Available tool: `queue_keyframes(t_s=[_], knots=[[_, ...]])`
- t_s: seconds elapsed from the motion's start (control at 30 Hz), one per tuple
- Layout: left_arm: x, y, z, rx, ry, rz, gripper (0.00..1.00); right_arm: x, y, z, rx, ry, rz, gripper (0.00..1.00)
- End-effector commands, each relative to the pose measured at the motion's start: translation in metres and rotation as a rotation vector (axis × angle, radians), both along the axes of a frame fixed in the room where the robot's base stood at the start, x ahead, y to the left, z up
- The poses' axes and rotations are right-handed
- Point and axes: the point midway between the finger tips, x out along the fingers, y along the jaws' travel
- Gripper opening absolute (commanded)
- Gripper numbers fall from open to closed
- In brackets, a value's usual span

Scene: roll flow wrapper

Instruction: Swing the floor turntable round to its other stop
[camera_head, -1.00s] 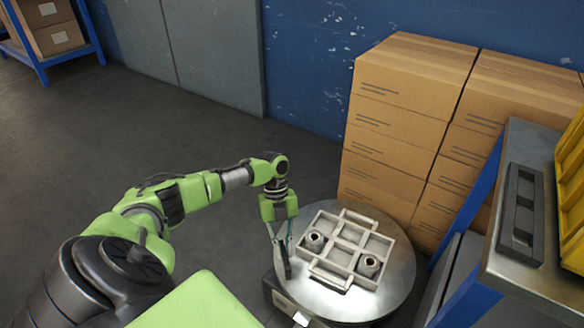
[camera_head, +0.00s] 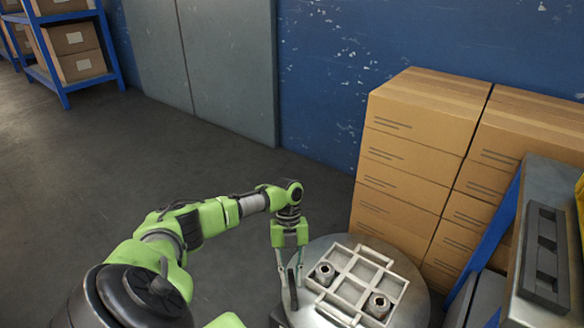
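The floor turntable (camera_head: 318,248) is a round, grey metal disc at the lower middle, cut off by the bottom edge of the view. A pale grid-like frame (camera_head: 362,268) with two round sockets lies on it. My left gripper (camera_head: 291,286) points down at the turntable's left rim, beside the frame. Its fingers are close together around or against something dark at the rim. I cannot tell whether they are closed on a part of the turntable, as the fingertips overlap it. My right gripper is not in view.
Stacked cardboard boxes (camera_head: 409,145) stand just behind the turntable. A metal-topped bench (camera_head: 549,180) with a dark slotted bar (camera_head: 543,260) is at the right. A blue shelf (camera_head: 107,50) stands far left. Open grey floor (camera_head: 100,165) lies left of my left arm.

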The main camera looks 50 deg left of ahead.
Motion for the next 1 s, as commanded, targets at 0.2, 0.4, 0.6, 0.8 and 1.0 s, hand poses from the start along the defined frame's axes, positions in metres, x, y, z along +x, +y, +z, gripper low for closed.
queue_keyframes(t_s=[0.2,0.4,0.6,0.8,1.0], knots=[[0.0,-0.001,0.0,-0.004,0.002,0.001,0.29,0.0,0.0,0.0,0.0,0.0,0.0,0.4],[0.001,-0.001,0.003,-0.005,0.002,0.002,0.29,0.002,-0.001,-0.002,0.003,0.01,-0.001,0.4],[0.008,0.008,0.03,-0.004,-0.002,0.003,0.29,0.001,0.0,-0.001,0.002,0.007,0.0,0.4],[0.018,0.022,0.07,-0.004,-0.002,0.003,0.29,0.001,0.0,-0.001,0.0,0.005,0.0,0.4],[0.025,0.032,0.1,-0.003,0.0,0.003,0.29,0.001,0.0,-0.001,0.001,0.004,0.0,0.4]])
